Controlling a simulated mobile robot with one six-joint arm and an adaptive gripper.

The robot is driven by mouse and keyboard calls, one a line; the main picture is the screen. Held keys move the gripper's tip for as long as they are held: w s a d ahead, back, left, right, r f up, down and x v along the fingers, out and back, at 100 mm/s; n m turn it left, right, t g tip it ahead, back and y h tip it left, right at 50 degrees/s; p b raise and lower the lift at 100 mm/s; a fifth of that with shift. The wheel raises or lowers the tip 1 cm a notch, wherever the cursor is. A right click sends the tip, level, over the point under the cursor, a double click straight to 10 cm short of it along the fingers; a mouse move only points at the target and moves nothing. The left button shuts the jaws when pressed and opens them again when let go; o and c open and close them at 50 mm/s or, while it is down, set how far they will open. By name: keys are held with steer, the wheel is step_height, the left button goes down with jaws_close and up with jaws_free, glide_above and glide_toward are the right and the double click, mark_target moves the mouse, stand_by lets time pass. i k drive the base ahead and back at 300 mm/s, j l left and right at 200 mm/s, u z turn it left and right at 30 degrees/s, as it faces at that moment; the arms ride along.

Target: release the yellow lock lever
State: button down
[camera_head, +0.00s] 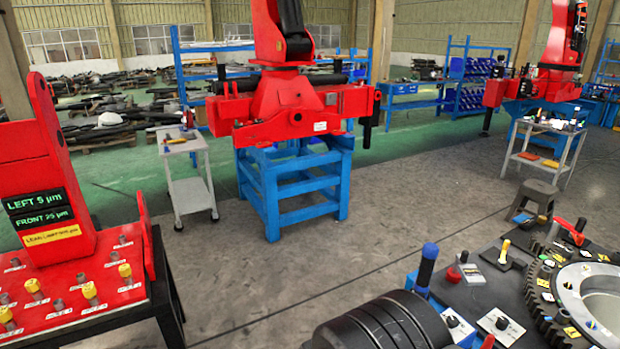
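A small upright lever with a yellow handle (504,251) stands on the dark worktop at the lower right, beside a grey block with a red knob.
A large toothed ring (575,295) lies at the right of the worktop. A blue-topped black handle (427,268) stands near black stacked discs (385,325). A red panel (75,285) with yellow knobs is at left. Open floor (290,275) lies between; a stool (535,197) stands behind.

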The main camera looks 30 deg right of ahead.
mark_target(501, 262)
steer(key=i+z, duration=0.15)
steer(key=i, duration=0.35)
steer(key=i+z, duration=0.15)
steer(key=i, duration=0.35)
steer(key=i+j+z, duration=0.15)
steer(key=i, duration=0.35)
steer(key=i+j+z, duration=0.15)
steer(key=i, duration=0.35)
steer(key=i+l+z, duration=0.25)
steer(key=z, duration=0.2)
steer(key=i+l+z, duration=0.1)
steer(key=i+z, duration=0.7)
steer(key=z, duration=0.15)
steer(key=i+j+z, duration=0.15)
steer(key=i+z, duration=0.2)
steer(key=z, duration=0.15)
steer(key=i+j+z, duration=0.25)
steer(key=z, duration=0.2)
steer(key=i+l+z, duration=0.6)
steer(key=i+z, duration=0.2)
steer(key=i, duration=0.15)
